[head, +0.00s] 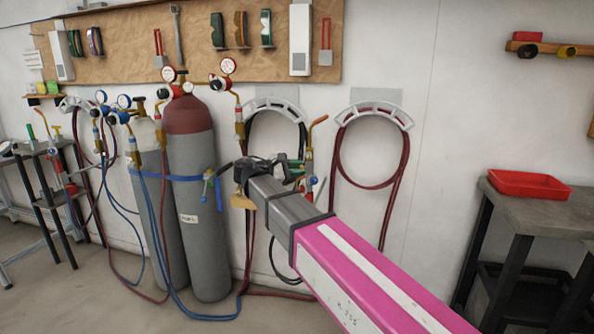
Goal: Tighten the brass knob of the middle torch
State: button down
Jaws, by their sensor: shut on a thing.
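My gripper (252,170) is at the end of my pink and grey arm, in front of the wall between the tall cylinders and the middle hose hanger. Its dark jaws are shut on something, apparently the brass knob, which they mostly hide. A brass-tan piece (243,202) shows just below the jaws. A torch with a copper tip (318,121) stands upright just right of the gripper, its lower part partly behind my arm. Another torch (63,170) hangs at the far left. I cannot tell clearly which torch the jaws touch.
A grey cylinder with a dark red top (190,140) and a second grey cylinder (145,190) stand left of the gripper, strapped in blue. Hoses (370,183) hang from wall hangers and trail on the floor. A workbench with a red tray (529,183) is at right.

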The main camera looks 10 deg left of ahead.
jog(key=shift+m, duration=0.5)
jog(key=c, duration=0.9)
grip_release()
jog(key=shift+c, duration=0.2)
jog(key=v, duration=1.1)
jog(key=shift+s+d, duration=0.1)
jog(key=shift+s, duration=0.05)
